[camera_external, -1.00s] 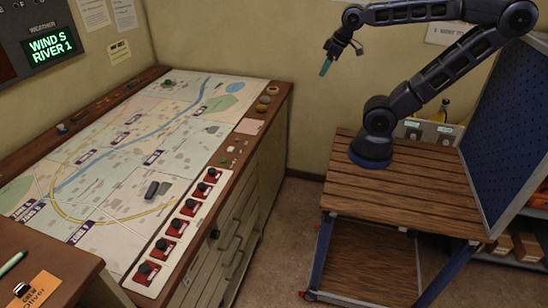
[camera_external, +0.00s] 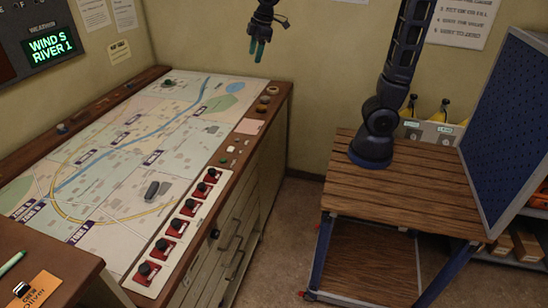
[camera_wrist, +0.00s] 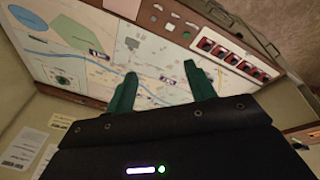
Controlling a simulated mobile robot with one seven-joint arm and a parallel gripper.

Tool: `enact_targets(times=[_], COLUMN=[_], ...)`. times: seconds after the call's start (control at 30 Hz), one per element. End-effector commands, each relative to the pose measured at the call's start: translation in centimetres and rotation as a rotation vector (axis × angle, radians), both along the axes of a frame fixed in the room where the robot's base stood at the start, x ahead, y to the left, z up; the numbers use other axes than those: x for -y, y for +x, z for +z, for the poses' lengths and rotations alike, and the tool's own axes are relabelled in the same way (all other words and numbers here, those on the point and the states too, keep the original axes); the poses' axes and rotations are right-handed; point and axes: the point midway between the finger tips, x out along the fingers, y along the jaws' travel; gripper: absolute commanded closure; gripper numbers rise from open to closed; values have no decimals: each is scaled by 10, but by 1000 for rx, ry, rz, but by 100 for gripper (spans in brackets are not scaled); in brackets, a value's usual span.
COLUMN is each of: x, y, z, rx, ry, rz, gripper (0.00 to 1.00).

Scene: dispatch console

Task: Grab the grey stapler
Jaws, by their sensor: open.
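A small dark grey object in two side-by-side parts, which looks like the grey stapler (camera_external: 152,190), lies on the map table (camera_external: 110,195), left of the row of red switches. In the wrist view a small dark shape on the map between the fingers may be the same stapler, but it is too small to be sure. My gripper (camera_external: 257,50) is high above the far right end of the table, well apart from the stapler, with its green fingers pointing down. The wrist view shows the two fingers (camera_wrist: 160,72) spread with nothing between them.
A panel of red switches with black knobs (camera_external: 178,228) runs along the table's right edge. Small items line the wooden rim behind it. A desk with an orange card (camera_external: 38,289) stands at front left. Open floor lies between the table and my arm's wooden stand.

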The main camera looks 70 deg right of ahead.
Motion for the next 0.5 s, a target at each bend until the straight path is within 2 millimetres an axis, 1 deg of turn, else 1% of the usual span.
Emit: enact_targets(times=[0.03, 0.1, 0.33, 0.5], x=[-10, -24, -71, -109], y=[15, 33, 91, 131], z=[-3, -5, -21, -39], rx=[-10, -20, -51, -75], ry=[-8, -19, -53, -74], rz=[33, 82, 237, 353], gripper=[45, 45, 45, 45])
